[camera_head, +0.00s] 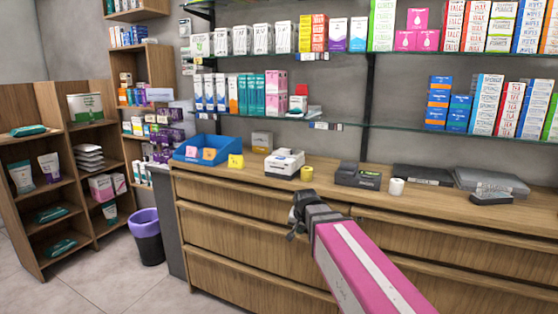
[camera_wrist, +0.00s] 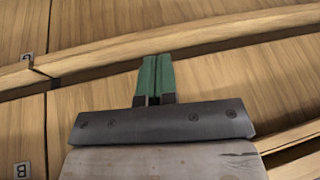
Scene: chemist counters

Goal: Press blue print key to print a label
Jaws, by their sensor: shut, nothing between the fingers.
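A white device (camera_head: 285,161) that looks like a label printer stands on the wooden counter, left of the middle in the head view. A dark device with a keypad-like top (camera_head: 358,177) stands to its right. I cannot make out a blue key on either; they are too small. My gripper (camera_head: 294,229) is in front of the counter's drawers, below and apart from both devices. In the wrist view my gripper's green fingers (camera_wrist: 155,75) are together with nothing between them, facing the wooden drawer fronts. No device shows in the wrist view.
The counter top (camera_head: 325,168) also holds a blue bin (camera_head: 203,151), yellow rolls (camera_head: 307,174), a white roll (camera_head: 397,186) and flat grey devices (camera_head: 490,183). Stocked glass shelves (camera_head: 345,126) hang above. A purple bin (camera_head: 146,236) stands on the floor at left.

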